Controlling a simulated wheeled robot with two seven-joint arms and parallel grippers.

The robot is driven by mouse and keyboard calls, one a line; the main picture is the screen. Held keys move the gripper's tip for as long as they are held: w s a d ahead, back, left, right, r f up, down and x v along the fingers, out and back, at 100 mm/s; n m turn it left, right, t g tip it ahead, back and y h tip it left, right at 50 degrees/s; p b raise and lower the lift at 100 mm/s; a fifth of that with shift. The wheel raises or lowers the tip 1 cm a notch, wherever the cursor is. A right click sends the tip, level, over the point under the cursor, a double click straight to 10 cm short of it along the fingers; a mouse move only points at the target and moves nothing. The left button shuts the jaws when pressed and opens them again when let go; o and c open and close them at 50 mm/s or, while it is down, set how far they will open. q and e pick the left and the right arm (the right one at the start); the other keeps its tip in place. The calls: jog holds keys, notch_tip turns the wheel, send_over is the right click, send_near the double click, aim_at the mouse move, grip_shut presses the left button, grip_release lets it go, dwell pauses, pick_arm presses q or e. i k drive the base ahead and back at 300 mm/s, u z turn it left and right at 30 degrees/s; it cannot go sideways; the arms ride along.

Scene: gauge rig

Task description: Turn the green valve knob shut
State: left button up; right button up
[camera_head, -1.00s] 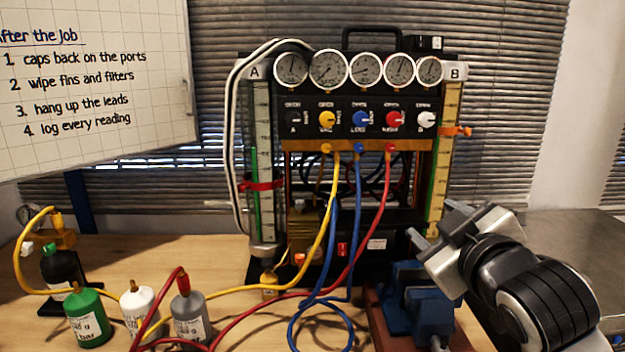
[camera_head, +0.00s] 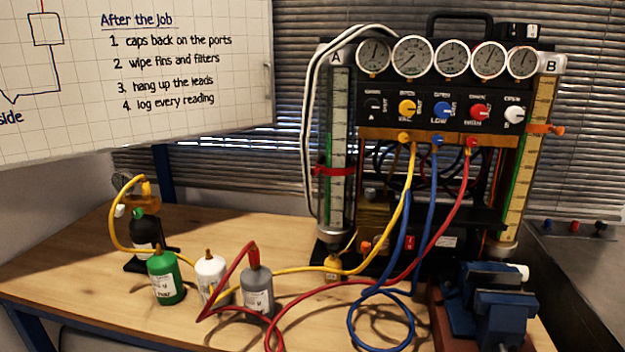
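A small green knob (camera_head: 137,212) shows at the left of the bench, on top of a dark bottle (camera_head: 146,232) with a white label. A brass fitting (camera_head: 146,197) with a yellow hose stands just behind it. The knob is small here, and I cannot tell how far it is turned. Neither of my grippers is in view, and nothing touches the knob.
A green bottle (camera_head: 165,278), a white bottle (camera_head: 211,275) and a grey bottle (camera_head: 257,290) stand in front. A yellow hose (camera_head: 300,270) crosses the bench (camera_head: 70,265). The gauge rig (camera_head: 450,120) and blue vise (camera_head: 490,300) stand right. The bench's left part is clear.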

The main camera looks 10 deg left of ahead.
aim_at(138, 212)
jog(key=u, duration=1.35)
